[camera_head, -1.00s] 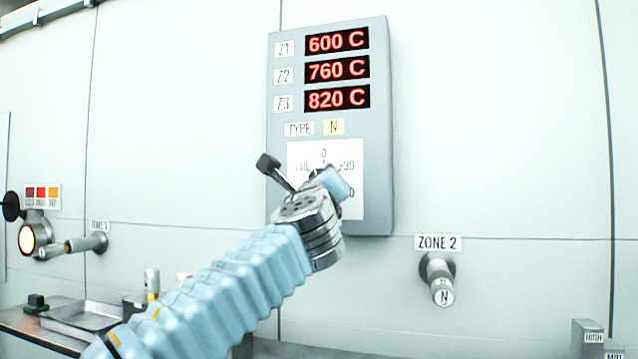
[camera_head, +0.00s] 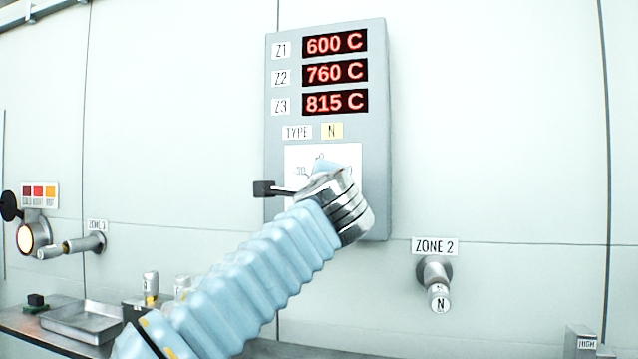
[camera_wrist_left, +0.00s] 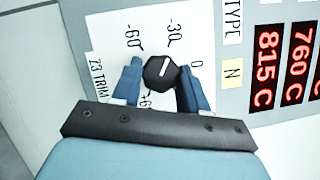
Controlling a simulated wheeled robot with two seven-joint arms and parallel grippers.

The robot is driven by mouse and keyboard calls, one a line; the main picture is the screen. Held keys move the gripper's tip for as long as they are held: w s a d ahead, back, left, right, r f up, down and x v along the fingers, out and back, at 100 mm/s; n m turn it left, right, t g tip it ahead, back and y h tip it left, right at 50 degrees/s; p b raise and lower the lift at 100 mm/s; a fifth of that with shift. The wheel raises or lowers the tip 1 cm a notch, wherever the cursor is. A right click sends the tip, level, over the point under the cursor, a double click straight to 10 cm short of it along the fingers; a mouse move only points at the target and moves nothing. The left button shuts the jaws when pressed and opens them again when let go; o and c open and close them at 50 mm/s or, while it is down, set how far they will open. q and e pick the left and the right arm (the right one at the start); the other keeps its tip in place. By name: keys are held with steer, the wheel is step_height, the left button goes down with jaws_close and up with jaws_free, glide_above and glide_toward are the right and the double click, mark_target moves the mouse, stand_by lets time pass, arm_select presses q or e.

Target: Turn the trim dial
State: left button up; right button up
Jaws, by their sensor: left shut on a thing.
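The trim dial (camera_wrist_left: 161,72) is a black knob with a white pointer line on a white scale plate (camera_wrist_left: 105,45) marked "Z3 TRIM". My left gripper (camera_wrist_left: 159,82) is shut on the dial, one blue finger on each side of it, in the left wrist view. The pointer line lies between the -30 and -60 side and the 0 side; its exact reading is unclear. In the head view my left gripper and wrist cover the dial, on the lower part of the grey panel (camera_head: 277,130). The Z3 display (camera_head: 335,102) reads 815 C. My right gripper is not in view.
Z1 (camera_head: 335,43) reads 600 C and Z2 (camera_head: 335,72) reads 760 C. A "ZONE 2" fitting (camera_head: 436,277) sticks out of the wall at right. A metal tray (camera_head: 82,322) lies on the shelf at lower left.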

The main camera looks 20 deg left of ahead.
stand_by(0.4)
arm_select(q)
steer(key=o, duration=1.1)
steer(key=shift+c, duration=0.2)
steer(key=b+v, duration=0.4)
steer(key=v, duration=1)
steer(key=shift+w+a, duration=0.1)
